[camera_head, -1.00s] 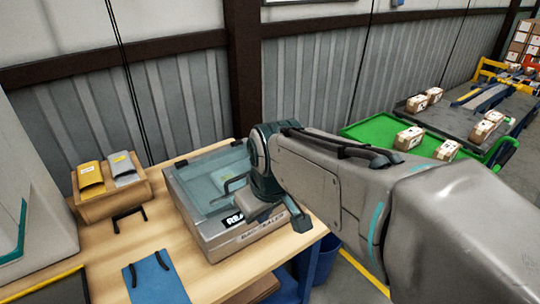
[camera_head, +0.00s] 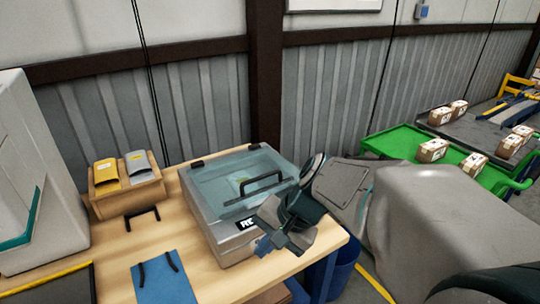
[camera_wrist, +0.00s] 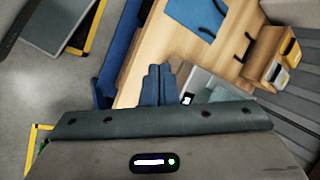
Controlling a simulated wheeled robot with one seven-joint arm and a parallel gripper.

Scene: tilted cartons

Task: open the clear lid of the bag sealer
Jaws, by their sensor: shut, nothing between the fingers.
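The bag sealer (camera_head: 232,243) is a grey box on the wooden table, with a clear lid (camera_head: 215,187) lying flat and closed over its top. A black handle (camera_head: 262,186) stands on the lid. My gripper (camera_head: 264,245) is shut and empty at the front right corner of the sealer. My arm hides part of the sealer's right front. In the wrist view my shut fingers (camera_wrist: 158,84) point towards the table, with part of the sealer (camera_wrist: 200,80) just right of them.
A wooden holder (camera_head: 128,193) with yellow and grey packs stands left of the sealer. A blue board (camera_head: 163,280) with black handles lies at the table's front. A white machine (camera_head: 35,180) stands far left. A green cart (camera_head: 400,145) with cartons is at the right.

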